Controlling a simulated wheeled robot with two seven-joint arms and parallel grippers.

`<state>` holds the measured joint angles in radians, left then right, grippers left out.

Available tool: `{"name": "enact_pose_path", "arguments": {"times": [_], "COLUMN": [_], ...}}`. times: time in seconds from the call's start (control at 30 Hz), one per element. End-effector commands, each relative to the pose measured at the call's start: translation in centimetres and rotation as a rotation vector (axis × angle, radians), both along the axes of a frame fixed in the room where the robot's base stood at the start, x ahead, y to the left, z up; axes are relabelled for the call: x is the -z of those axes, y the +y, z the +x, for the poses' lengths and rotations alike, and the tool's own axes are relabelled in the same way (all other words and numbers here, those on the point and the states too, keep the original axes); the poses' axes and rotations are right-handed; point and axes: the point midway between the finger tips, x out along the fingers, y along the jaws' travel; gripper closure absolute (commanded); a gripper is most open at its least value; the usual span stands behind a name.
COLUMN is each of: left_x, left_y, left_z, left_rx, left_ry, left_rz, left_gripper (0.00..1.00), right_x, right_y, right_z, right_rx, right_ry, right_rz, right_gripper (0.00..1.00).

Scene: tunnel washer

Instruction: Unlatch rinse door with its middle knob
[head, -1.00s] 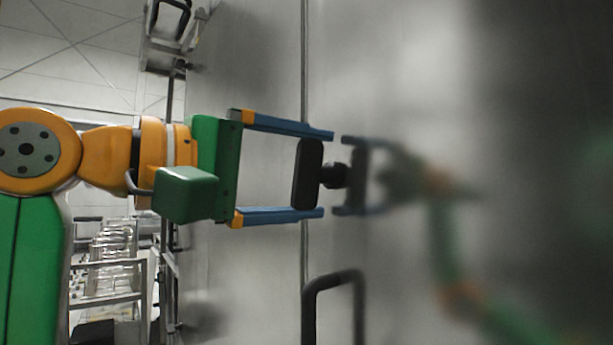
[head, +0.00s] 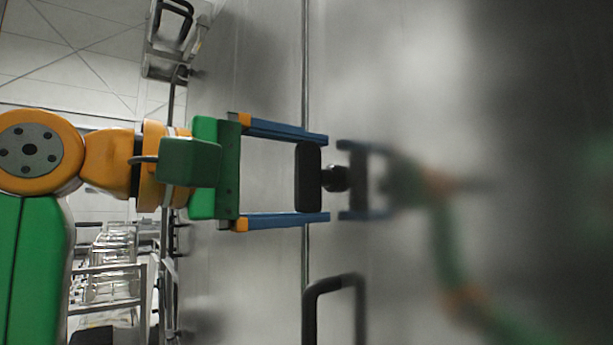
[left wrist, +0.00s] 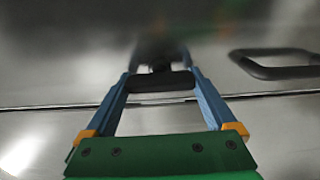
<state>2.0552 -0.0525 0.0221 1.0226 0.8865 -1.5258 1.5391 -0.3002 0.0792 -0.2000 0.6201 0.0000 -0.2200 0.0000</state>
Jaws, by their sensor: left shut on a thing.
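The middle knob (head: 308,177) is a black bar on a short stem, standing out from the shiny metal rinse door (head: 420,60) near a vertical seam. My left gripper (head: 328,178) reaches in from the left, its two blue fingers above and below the knob's bar and shut on its ends. In the left wrist view the knob (left wrist: 160,82) lies crosswise between the fingertips of the left gripper (left wrist: 161,78). The door looks closed along the seam. My right gripper is not in view.
A black bar handle (head: 311,310) stands out from the metal below the knob. Another black handle on a bracket (head: 172,38) is at the upper left. A metal rack (head: 105,290) stands at the lower left. My arm's blurred reflection shows in the metal.

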Motion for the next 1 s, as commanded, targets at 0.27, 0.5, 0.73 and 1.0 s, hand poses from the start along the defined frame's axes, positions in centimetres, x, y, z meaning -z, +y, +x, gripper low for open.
{"name": "enact_pose_path", "arguments": {"times": [0.27, 0.5, 0.73, 1.0], "left_x": [0.0, 0.4, 0.1, 0.0], "left_y": [0.1, 3.6, 5.8, 5.8], "left_z": [0.0, -2.6, -4.2, -4.2], "left_rx": [0.000, -0.001, 0.000, 0.001], "left_ry": [0.001, -0.001, 0.002, 0.002], "left_rz": [-0.001, -0.004, -0.002, -0.001], "left_gripper": [0.00, 0.00, 0.00, 0.00], "right_x": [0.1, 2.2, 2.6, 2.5], "right_y": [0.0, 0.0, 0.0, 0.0], "right_z": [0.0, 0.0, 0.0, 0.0], "right_rx": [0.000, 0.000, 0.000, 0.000], "right_ry": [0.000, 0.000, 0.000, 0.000], "right_rz": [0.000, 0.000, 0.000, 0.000], "right_gripper": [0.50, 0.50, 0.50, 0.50]}}
